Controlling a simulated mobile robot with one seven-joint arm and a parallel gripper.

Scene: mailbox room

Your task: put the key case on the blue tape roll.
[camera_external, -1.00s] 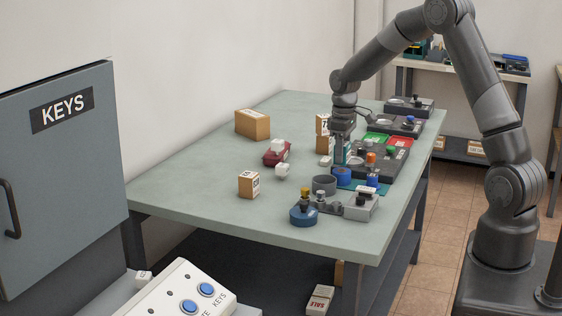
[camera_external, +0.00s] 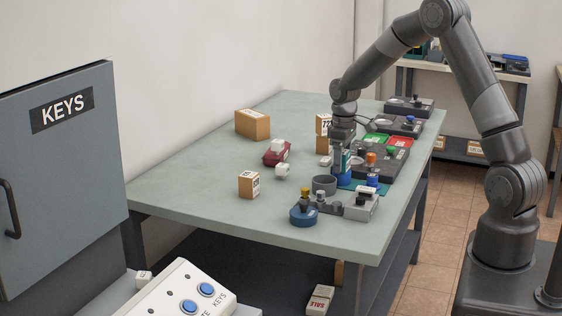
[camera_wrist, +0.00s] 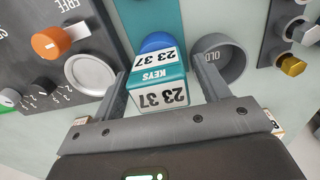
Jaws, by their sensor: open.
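The key case (camera_wrist: 158,90) is a teal and white box marked KEYS 23 37. In the wrist view it is between the two fingers of my gripper (camera_wrist: 162,74), which is open around it. The blue tape roll (camera_wrist: 157,42) shows just past the case, partly hidden by it. In the external view my gripper (camera_external: 341,164) is low over the blue tape roll (camera_external: 344,182), with the case partly hidden between the fingers. The case appears to rest on the roll, but the contact itself is hidden.
A grey cup marked OLD (camera_wrist: 220,60) stands close to the right finger. A dark panel with an orange knob (camera_wrist: 55,42) is on the left. A teal mat (camera_wrist: 150,15) lies beyond. The left part of the table (camera_external: 200,180) is mostly clear.

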